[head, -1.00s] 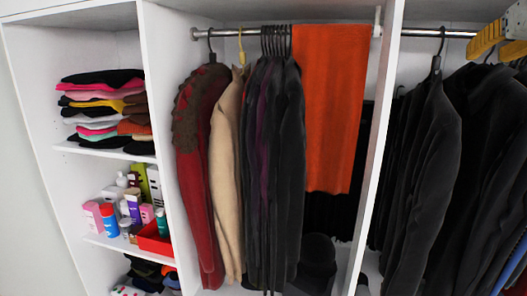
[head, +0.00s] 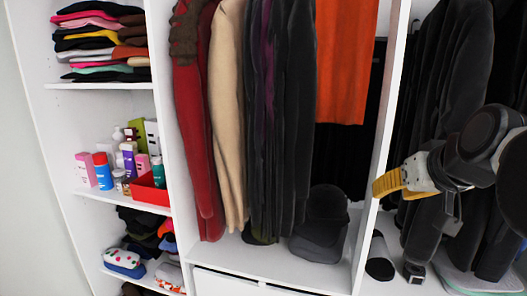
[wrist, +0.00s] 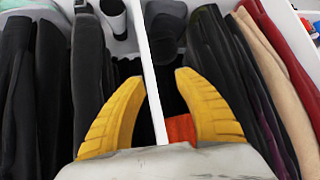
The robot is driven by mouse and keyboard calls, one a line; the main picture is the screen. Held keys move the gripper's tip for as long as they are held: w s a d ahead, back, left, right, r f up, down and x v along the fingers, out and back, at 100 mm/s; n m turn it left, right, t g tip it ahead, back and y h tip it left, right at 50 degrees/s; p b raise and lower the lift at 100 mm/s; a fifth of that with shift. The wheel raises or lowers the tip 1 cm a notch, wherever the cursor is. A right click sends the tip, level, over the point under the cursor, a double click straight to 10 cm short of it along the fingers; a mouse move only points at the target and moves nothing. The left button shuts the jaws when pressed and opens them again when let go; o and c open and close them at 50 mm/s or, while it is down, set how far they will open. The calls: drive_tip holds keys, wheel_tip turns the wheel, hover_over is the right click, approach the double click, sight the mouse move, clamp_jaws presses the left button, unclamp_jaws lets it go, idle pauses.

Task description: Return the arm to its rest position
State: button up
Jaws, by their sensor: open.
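My gripper (head: 385,184) shows at the right of the head view, with yellow fingers pointing left towards the white upright panel (head: 383,140). In the wrist view my gripper (wrist: 160,100) has its two yellow fingers spread apart with nothing held between them. The panel's edge (wrist: 155,85) runs between the fingers in that picture. I cannot tell how far the fingertips are from the panel. Part of my arm shows at the right edge of the head view.
Hanging coats (head: 280,110) and an orange cloth (head: 343,65) fill the middle section. Dark clothes (head: 455,75) hang behind my arm. A dark cap (head: 322,222) sits on the wardrobe floor. Shelves at left hold folded clothes (head: 100,38) and bottles (head: 128,160), with a red box (head: 150,192).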

drive_tip(key=s+a+f+g+b, duration=0.1)
drive_tip(key=s+f+b, duration=0.3)
drive_tip(key=f, duration=0.9)
drive_tip(key=s+a+f+g+b, duration=0.1)
drive_tip(key=s+a+f+b, duration=0.2)
drive_tip(key=f, duration=1.1)
drive_tip(key=s+a+f+b, duration=0.3)
drive_tip(key=s+f+b, duration=0.3)
drive_tip(key=f+b, duration=0.3)
wheel_tip(320, 180, down, 4)
drive_tip(key=shift+f+n+g, duration=0.25)
drive_tip(key=shift+n+g, duration=0.05)
drive_tip(key=shift+g, duration=0.1)
